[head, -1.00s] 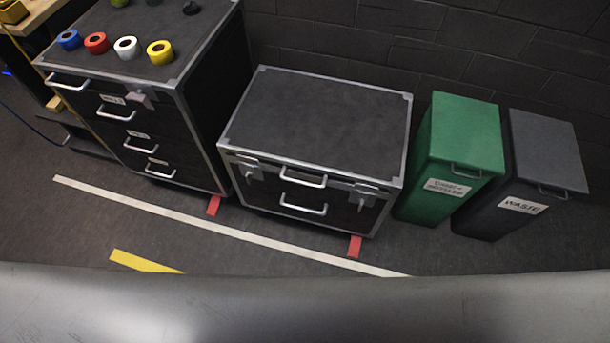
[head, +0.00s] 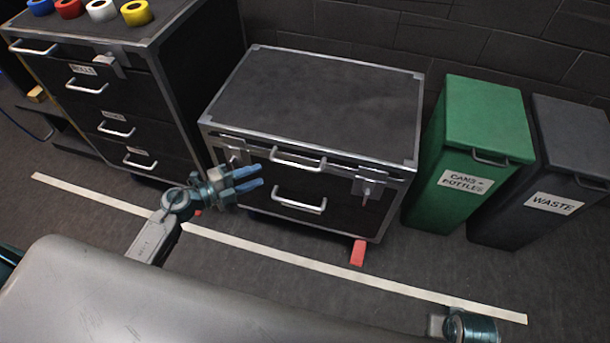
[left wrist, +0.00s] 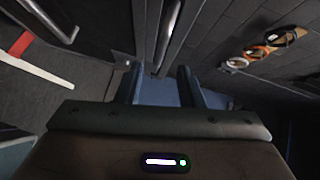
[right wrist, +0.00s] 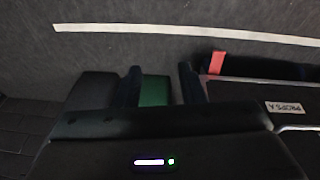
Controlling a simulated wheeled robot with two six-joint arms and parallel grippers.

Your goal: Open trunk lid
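The black trunk with silver edges stands mid-view in the head view; its lid (head: 320,100) is shut. A silver lid handle (head: 298,160) is on its front, with a lower handle (head: 300,203) below. Latches sit at the left (head: 236,157) and right (head: 369,186) of the front. My left gripper (head: 257,178) is open and empty, in front of the trunk's left side, left of the handles. In the left wrist view, a metal bar (left wrist: 170,35) lies beyond its open fingers, apart from them. My right gripper (right wrist: 160,85) is open and empty.
A drawer cabinet (head: 110,100) with tape rolls on top stands left of the trunk. A green bin (head: 485,130) and a grey waste bin (head: 570,140) stand to the right. A white floor line (head: 330,270) runs in front.

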